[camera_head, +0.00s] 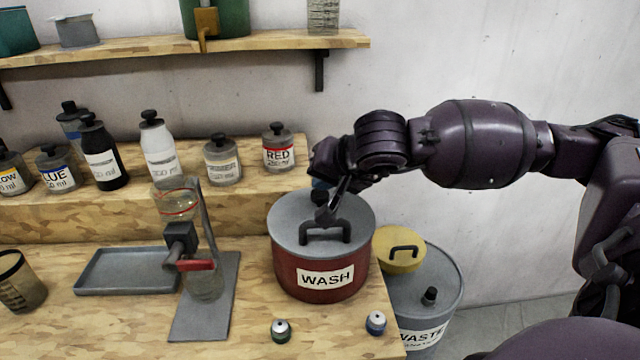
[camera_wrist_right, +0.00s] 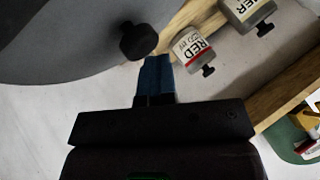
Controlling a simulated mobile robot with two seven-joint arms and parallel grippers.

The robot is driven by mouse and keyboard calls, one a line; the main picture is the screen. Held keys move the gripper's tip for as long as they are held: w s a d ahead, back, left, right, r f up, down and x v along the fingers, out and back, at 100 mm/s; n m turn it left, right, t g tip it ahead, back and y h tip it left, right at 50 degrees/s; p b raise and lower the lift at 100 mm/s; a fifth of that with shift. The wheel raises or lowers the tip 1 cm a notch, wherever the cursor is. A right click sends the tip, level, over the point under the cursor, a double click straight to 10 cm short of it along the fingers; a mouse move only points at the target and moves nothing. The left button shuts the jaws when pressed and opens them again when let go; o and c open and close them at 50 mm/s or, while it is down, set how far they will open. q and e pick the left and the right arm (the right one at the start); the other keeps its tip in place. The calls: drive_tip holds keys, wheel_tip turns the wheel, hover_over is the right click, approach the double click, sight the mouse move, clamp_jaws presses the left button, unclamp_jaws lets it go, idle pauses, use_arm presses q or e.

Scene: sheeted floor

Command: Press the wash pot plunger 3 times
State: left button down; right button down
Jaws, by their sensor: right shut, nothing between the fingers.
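The red wash pot (camera_head: 290,272) with a grey lid and a WASH label stands near the front right of the wooden bench. A black arched handle (camera_head: 325,236) is on the lid. The plunger, a black round knob (camera_head: 320,196), sticks up behind the handle; it shows in the wrist view (camera_wrist_right: 138,41). My right gripper (camera_head: 320,184) is shut and empty, its blue fingertips (camera_wrist_right: 157,72) close to the knob. I cannot tell whether they touch it. My right arm partly hides the area behind the pot. My left gripper is not in view.
A WASTE drum (camera_head: 430,290) with a yellow lid stands right of the bench. A filter stand (camera_head: 205,300) and a grey tray (camera_head: 125,270) are to the left. Two small vials (camera_head: 281,330) stand in front. Several bottles line the raised step, including the RED one (camera_head: 279,150).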

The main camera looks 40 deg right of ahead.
drive_tip(key=shift+r, duration=1.25)
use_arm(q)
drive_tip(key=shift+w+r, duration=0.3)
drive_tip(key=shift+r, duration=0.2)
use_arm(e)
drive_tip(key=shift+r, duration=0.15)
use_arm(q)
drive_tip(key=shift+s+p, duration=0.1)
drive_tip(key=shift+p, duration=0.2)
